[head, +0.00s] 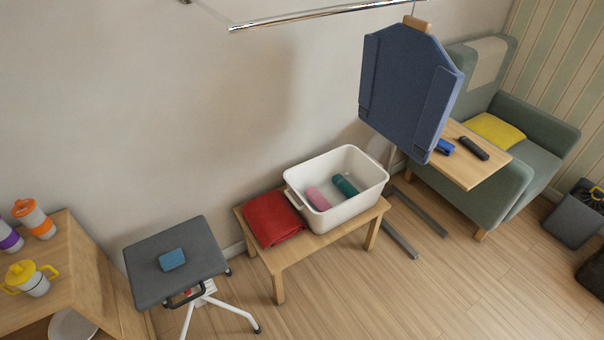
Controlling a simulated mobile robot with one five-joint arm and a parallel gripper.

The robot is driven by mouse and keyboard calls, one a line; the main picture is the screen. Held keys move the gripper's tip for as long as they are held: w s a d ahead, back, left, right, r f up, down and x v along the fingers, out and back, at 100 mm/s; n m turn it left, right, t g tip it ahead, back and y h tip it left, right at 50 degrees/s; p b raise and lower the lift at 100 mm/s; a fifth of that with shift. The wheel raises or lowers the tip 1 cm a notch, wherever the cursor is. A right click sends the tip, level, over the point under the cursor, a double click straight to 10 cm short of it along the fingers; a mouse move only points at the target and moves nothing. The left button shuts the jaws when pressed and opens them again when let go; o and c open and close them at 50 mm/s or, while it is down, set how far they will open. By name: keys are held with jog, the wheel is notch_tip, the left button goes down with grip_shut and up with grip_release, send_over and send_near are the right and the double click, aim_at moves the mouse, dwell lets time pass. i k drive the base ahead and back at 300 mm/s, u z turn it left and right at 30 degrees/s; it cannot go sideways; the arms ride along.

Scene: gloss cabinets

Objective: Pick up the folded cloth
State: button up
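A red folded cloth (272,218) lies flat on the left part of a low wooden bench (268,259). It sits right beside a white plastic tub (337,219) on the same bench. The cloth's top is uncovered, and nothing rests on it. My gripper is not in view.
The tub holds a pink roll (318,199) and a teal roll (345,185). A grey stool (203,241) bears a small blue block (172,260). A blue garment-like panel (405,85) hangs at right before an armchair (545,140). The floor (400,300) in front is clear.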

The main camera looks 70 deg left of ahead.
aim_at(176, 258)
jog(key=u, duration=4.9)
jog(key=i, duration=0.1)
jog(key=z, duration=2.25)
jog(key=k, duration=0.2)
jog(key=u, duration=1.75)
jog(key=i, duration=1.5)
jog(key=u, duration=0.25)
